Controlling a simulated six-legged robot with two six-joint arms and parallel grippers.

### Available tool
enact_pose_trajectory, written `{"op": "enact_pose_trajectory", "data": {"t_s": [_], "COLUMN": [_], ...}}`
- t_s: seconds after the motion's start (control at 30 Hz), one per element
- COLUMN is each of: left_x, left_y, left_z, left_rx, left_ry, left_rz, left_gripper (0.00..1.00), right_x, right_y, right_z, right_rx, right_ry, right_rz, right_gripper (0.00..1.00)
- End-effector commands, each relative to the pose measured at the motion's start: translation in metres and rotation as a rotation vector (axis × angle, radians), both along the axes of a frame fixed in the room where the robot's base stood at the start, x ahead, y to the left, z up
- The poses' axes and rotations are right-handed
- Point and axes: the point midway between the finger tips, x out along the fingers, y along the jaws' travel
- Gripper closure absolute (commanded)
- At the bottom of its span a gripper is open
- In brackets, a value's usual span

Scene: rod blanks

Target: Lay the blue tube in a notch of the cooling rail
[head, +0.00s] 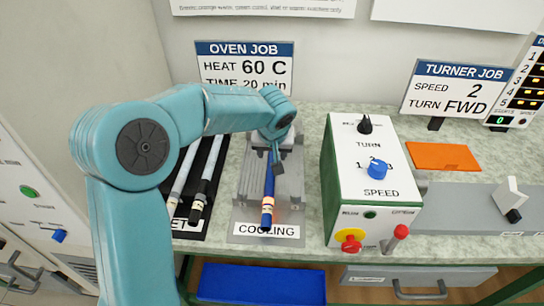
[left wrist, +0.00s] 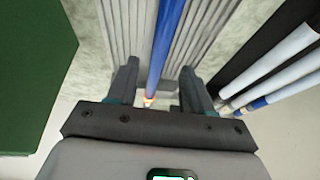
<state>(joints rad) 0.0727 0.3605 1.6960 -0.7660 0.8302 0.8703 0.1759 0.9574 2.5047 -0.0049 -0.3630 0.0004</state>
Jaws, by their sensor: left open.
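The blue tube (head: 269,187) lies lengthwise on the grey grooved cooling rail (head: 249,183), its near end glowing orange above the COOLING label. In the left wrist view the blue tube (left wrist: 167,40) runs along the ridges of the rail (left wrist: 198,35). My left gripper (head: 277,152) is over the far part of the tube. In the left wrist view its two fingers (left wrist: 160,82) stand apart on either side of the tube, with gaps. The gripper hides part of the tube in the head view, and I cannot tell how deep the tube sits. My right gripper is not in view.
A dark rack with pale tubes (head: 207,171) lies left of the rail. The white turner box (head: 350,205) with knobs stands close on the right. A blue bin (head: 262,284) is below the bench front. An orange mat (head: 443,157) lies farther right.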

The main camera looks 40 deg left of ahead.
Motion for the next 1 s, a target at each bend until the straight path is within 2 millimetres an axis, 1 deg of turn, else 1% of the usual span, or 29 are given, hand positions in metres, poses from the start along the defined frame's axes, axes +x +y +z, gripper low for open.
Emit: {"op": "enact_pose_trajectory", "data": {"t_s": [0.03,0.1,0.2,0.33,0.5,1.0], "left_x": [-0.004,-0.008,-0.015,-0.020,-0.023,-0.023], "left_y": [-0.003,-0.007,-0.012,-0.016,-0.017,-0.017], "left_z": [0.013,0.028,0.046,0.061,0.067,0.069], "left_rx": [0.000,0.000,0.000,0.000,-0.001,-0.001], "left_ry": [-0.005,-0.005,-0.002,-0.001,0.001,0.001], "left_rz": [-0.001,0.000,-0.002,0.000,0.001,0.000], "left_gripper": [0.49,0.49,0.49,0.49,0.49,0.49], "right_x": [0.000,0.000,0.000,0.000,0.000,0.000], "right_y": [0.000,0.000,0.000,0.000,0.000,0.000], "right_z": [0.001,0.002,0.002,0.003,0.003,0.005], "right_rx": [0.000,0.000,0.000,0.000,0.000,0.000], "right_ry": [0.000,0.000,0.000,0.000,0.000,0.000], "right_rz": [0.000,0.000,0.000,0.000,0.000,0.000], "right_gripper": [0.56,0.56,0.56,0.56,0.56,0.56]}}
